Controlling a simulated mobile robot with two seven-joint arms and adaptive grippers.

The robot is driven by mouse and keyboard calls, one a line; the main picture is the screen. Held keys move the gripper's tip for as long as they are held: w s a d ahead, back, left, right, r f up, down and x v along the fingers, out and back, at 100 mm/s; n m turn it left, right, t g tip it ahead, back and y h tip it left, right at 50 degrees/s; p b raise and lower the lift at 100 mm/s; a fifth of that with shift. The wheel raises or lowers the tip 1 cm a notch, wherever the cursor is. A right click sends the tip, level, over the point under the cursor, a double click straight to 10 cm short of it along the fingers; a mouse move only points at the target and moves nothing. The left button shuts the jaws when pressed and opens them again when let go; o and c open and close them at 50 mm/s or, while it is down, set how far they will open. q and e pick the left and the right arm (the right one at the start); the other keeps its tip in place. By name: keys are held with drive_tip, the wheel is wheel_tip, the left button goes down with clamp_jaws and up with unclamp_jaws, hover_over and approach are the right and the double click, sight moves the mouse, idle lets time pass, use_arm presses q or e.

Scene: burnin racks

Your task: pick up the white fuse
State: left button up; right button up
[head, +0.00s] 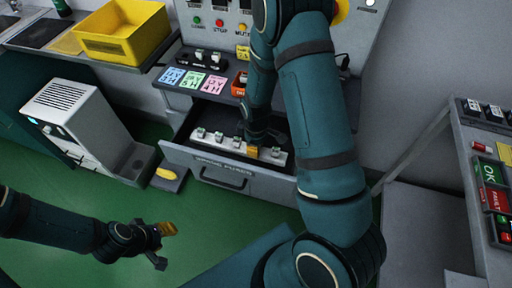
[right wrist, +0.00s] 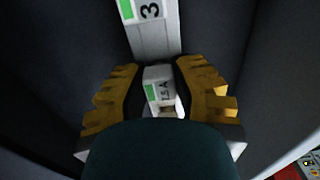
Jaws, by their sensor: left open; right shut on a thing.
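The white fuse (right wrist: 158,88), with a green band and dark lettering, is between the yellow-padded fingers of my right gripper (right wrist: 157,76) in the right wrist view. The gripper is shut on it. In the head view my right gripper (head: 256,149) is low in the open drawer (head: 188,158), at the right part of a white strip (head: 227,146) with several small fuses. The held fuse is hidden there. I cannot tell whether it is clear of the strip. My left gripper (head: 160,244) is open and empty above the green floor.
A yellow bin (head: 122,45) stands on the bench at the back left. Coloured cards (head: 192,79), a dark fuse holder (head: 203,61) and an orange container (head: 239,84) are on the worktop above the drawer. A rack with an OK panel (head: 490,172) is at right.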

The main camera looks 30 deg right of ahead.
wheel_tip(320, 180, up, 10)
drive_tip(key=shift+p, duration=1.25)
